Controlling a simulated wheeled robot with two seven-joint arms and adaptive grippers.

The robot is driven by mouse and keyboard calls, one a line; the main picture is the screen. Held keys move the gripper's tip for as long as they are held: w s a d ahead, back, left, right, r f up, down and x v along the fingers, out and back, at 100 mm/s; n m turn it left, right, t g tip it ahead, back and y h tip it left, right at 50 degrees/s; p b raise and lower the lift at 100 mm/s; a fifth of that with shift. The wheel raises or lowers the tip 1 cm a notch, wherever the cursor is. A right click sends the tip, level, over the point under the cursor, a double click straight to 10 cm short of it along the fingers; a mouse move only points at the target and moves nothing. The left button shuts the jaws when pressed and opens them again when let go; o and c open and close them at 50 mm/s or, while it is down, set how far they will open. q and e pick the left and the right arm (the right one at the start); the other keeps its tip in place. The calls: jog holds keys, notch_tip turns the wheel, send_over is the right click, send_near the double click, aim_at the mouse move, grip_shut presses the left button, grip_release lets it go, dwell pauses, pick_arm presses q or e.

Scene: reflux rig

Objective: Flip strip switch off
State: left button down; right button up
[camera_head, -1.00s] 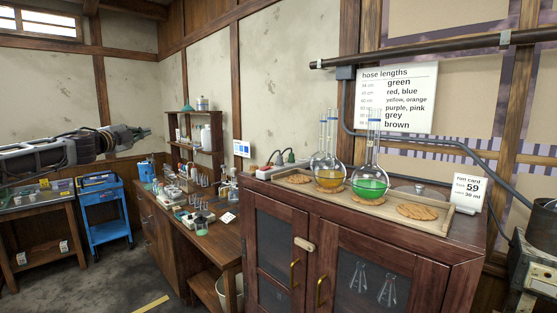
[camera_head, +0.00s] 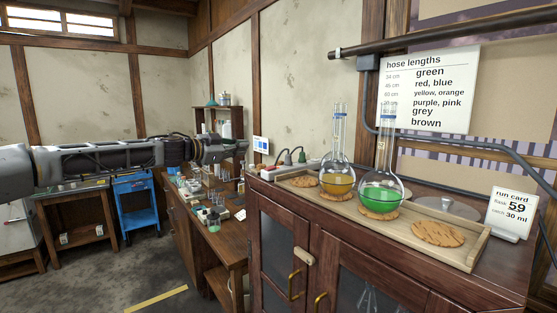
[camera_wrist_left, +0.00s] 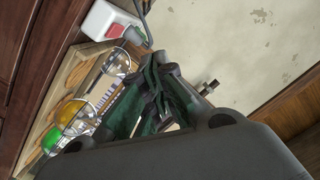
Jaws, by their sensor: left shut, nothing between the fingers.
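The white power strip (camera_head: 268,173) lies at the back left of the cabinet top, behind the wooden tray, with dark plugs and cords standing up from it. In the left wrist view the strip (camera_wrist_left: 99,20) is at the upper left, with a red part (camera_wrist_left: 115,30) on it that looks like the switch; its on or off position is too small to tell. My left gripper (camera_head: 240,147) reaches in from the left, fingers together and empty. It is left of the strip in the picture and apart from it. The closed fingers also show in the wrist view (camera_wrist_left: 158,75).
The wooden tray (camera_head: 440,256) holds cork rings and flasks of yellow (camera_head: 336,181) and green (camera_head: 380,197) liquid. A run card (camera_head: 510,212) stands at right. A lower bench (camera_head: 225,243) with glassware lies beneath my left arm. A pipe (camera_head: 440,41) runs along the wall above.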

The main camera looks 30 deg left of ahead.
pick_arm(q)
jog(key=n, duration=0.1)
jog(key=d+n+h, duration=0.1)
jog(key=n, duration=0.1)
jog(key=d+n, duration=0.1)
jog(key=n, duration=0.1)
jog(key=shift+s+g+h, duration=0.3)
jog(key=shift+s, duration=0.1)
pick_arm(e)
jog(key=shift+s+d, duration=0.1)
jog(key=shift+a, duration=0.2)
